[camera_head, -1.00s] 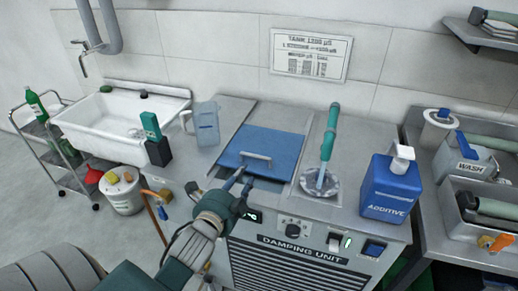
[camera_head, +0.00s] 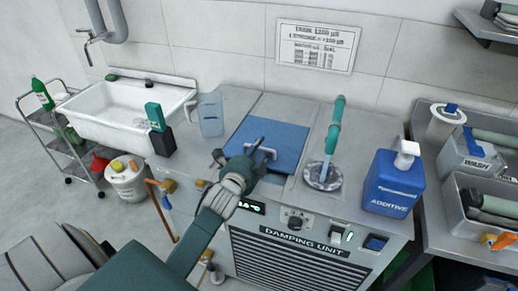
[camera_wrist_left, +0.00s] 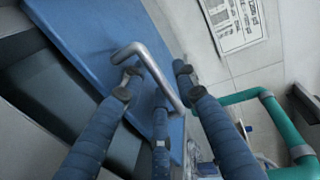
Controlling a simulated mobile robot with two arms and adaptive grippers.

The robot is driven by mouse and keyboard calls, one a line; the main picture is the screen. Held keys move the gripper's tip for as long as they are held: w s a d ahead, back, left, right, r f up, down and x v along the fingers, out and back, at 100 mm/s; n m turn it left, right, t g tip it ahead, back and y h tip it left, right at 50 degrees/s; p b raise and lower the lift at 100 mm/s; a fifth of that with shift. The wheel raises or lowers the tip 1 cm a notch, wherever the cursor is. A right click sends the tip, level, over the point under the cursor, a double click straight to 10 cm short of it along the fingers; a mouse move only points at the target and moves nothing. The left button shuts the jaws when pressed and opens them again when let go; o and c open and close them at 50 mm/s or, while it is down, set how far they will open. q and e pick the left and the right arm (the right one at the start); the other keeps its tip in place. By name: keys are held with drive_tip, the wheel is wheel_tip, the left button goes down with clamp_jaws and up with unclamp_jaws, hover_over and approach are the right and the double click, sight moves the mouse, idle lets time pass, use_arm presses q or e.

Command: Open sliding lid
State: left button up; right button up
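The blue sliding lid (camera_head: 282,137) lies flat on top of the damping unit (camera_head: 300,225). Its metal bar handle (camera_head: 267,151) is partly hidden behind my left gripper (camera_head: 243,148). In the left wrist view the lid (camera_wrist_left: 85,35) and the bent handle (camera_wrist_left: 150,62) show close up. My left gripper's blue fingers (camera_wrist_left: 155,78) are spread, with the handle between them. One finger overlaps the handle's left part; the right finger appears apart from it. A dark recess (camera_wrist_left: 55,85) runs along one lid edge. My right gripper is not in view.
A teal-handled tool (camera_head: 333,135) stands in a round opening right of the lid. A blue additive bottle (camera_head: 393,183) stands further right. A clear jug (camera_head: 210,115) and a dark block with a teal item (camera_head: 157,128) stand left.

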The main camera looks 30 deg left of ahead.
sight(273, 130)
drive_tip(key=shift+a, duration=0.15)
use_arm(q)
drive_tip(key=c, duration=0.7)
clamp_jaws()
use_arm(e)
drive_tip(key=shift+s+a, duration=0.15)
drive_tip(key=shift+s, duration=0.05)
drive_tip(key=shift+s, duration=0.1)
use_arm(q)
drive_tip(key=r+b+x, duration=0.1)
drive_tip(key=x, duration=0.8)
drive_tip(key=r+b+x, duration=0.1)
drive_tip(key=x, duration=0.4)
drive_tip(key=shift+w+a+r+b, duration=0.15)
drive_tip(key=shift+w+r+b, duration=0.2)
drive_tip(key=shift+w, duration=0.1)
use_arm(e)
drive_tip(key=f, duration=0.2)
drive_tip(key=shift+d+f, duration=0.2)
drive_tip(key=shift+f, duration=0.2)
